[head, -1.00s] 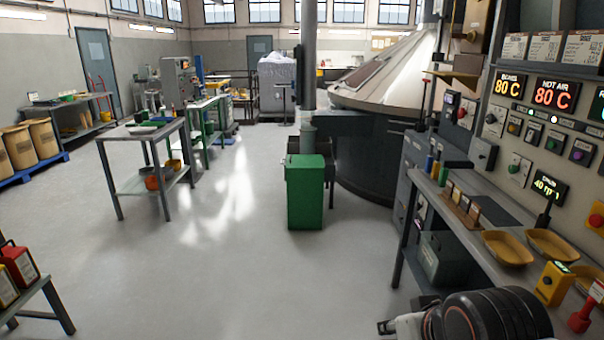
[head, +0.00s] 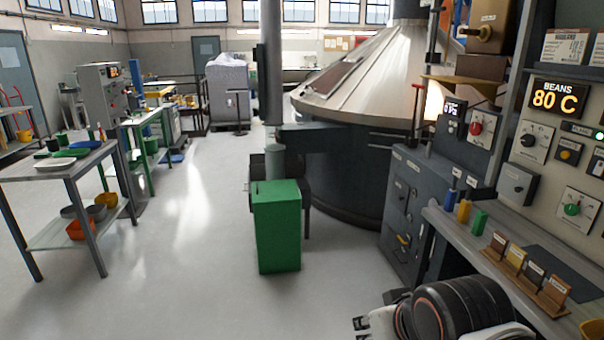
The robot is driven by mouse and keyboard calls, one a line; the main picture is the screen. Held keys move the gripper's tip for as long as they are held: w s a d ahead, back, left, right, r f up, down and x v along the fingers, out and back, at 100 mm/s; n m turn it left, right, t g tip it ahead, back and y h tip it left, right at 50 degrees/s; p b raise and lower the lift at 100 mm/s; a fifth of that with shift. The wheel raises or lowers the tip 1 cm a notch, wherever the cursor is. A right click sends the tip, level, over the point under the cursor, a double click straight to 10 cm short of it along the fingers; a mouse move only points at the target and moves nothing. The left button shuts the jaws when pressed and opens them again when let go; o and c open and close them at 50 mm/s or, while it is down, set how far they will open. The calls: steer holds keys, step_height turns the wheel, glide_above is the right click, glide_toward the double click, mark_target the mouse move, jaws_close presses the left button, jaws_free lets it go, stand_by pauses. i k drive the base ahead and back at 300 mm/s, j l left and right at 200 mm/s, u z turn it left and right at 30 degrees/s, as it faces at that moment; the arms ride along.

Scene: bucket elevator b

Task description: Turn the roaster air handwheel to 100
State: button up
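I cannot make out a handwheel marked roaster air in this view. The large roaster-like machine (head: 370,100) has a pale cone top and a dark round body, and stands in the middle back. To its right, a grey panel carries a red knob (head: 476,128) and a small lit display (head: 450,112). The nearer control panel (head: 560,150) shows an orange BEANS 80 C readout. My gripper (head: 362,324) shows only in part at the bottom edge, beside my dark arm link. Its fingers are too cut off to read, and it is apart from the panels.
A green bin (head: 277,228) stands on the floor ahead, before a grey post (head: 271,70). A bench (head: 455,228) with sample blocks runs along the right. A metal table (head: 62,172) with bowls stands at left. The floor between table and bin is clear.

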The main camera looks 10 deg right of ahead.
mark_target(476, 127)
steer(key=i+z, duration=0.25)
steer(key=i, duration=0.2)
steer(key=i+j+z, duration=0.1)
steer(key=i+z, duration=0.15)
steer(key=i, duration=0.25)
steer(key=i+j+z, duration=0.25)
steer(key=i, duration=0.2)
steer(key=i+j+z, duration=0.25)
steer(key=i, duration=0.2)
